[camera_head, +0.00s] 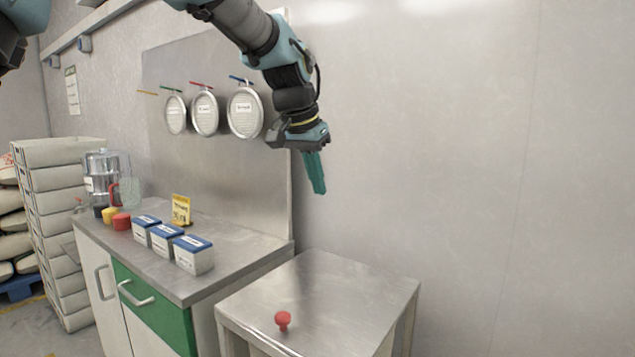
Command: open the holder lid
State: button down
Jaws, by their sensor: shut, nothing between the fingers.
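My gripper (317,188) hangs in the air with its teal fingers shut and pointing down. It is in front of the metal wall panel's right edge, high above the small metal table (330,290). Nothing shows between the fingers. A grinder-like machine (97,172) with a clear and metallic body stands at the far left end of the counter, well away from my gripper. A clear panel (130,192) and a red part (114,194) show at its right side. I cannot tell which part is the holder lid, or whether it is open.
Three boxes with blue lids (194,254), red (121,221) and yellow caps and a yellow sign (181,210) stand on the counter (235,240). A red knob (282,320) is on the small table. Round discs (245,113) hang on the wall. Crates (55,180) stack left.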

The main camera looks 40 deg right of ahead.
jog(key=c, duration=1.6)
grip_release()
jog(key=c, duration=0.5)
grip_release()
jog(key=v, duration=1)
jog(key=shift+a+r+b, duration=0.2)
jog(key=shift+r+b, duration=0.15)
jog(key=shift+b, duration=0.1)
